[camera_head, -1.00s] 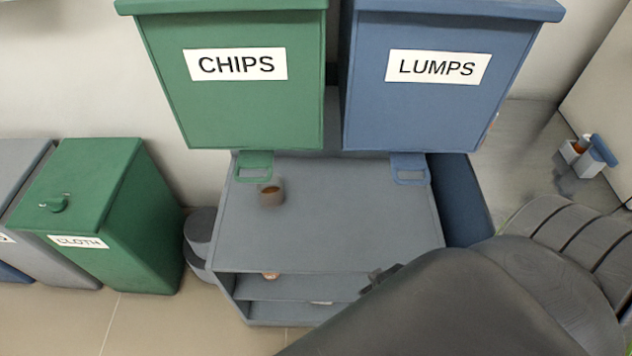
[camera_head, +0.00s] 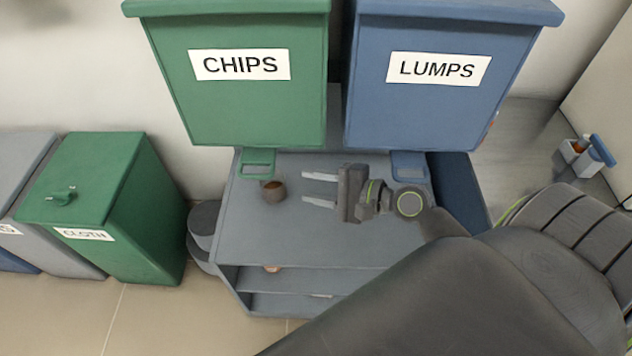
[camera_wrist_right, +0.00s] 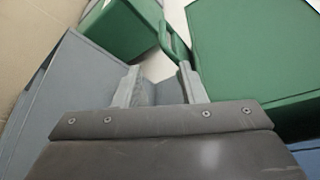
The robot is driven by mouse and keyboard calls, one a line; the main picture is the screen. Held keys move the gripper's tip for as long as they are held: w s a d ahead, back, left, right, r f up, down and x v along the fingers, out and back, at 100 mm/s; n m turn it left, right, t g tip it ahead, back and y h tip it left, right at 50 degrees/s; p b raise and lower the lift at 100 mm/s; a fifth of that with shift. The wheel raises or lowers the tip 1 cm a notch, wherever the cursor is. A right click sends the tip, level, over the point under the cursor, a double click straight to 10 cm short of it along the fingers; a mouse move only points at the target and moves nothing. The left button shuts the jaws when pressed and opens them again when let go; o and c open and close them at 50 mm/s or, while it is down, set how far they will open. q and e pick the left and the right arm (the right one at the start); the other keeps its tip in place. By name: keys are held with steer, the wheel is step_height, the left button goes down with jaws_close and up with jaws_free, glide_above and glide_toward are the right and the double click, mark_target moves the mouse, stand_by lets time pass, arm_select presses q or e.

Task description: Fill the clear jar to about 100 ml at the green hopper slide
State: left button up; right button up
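A small round cup-like jar (camera_head: 273,191) with brown showing inside stands upright on the grey shelf top, just below the green slide (camera_head: 258,163) of the CHIPS hopper (camera_head: 240,105). Its walls look grey-brown; I cannot read a fill level. My right gripper (camera_head: 304,187) is open, its two fingers pointing left at the jar with a small gap between. In the right wrist view the open fingers (camera_wrist_right: 156,86) frame grey shapes that I cannot identify for sure; the green slide's loop (camera_wrist_right: 174,42) shows beyond them. My left gripper is not in view.
The blue LUMPS hopper (camera_head: 430,105) with its blue slide (camera_head: 410,166) is to the right. A green CLOTH bin (camera_head: 110,205) stands left of the grey shelf unit (camera_head: 300,245). The shelf top in front of the jar is clear. My right arm covers the lower right.

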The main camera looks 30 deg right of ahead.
mark_target(272, 178)
steer(key=x, duration=0.4)
steer(key=p+x, duration=0.1)
steer(key=x, duration=0.7)
steer(key=shift+w+r+p, duration=0.1)
steer(key=shift+r+p, duration=0.2)
jaws_close()
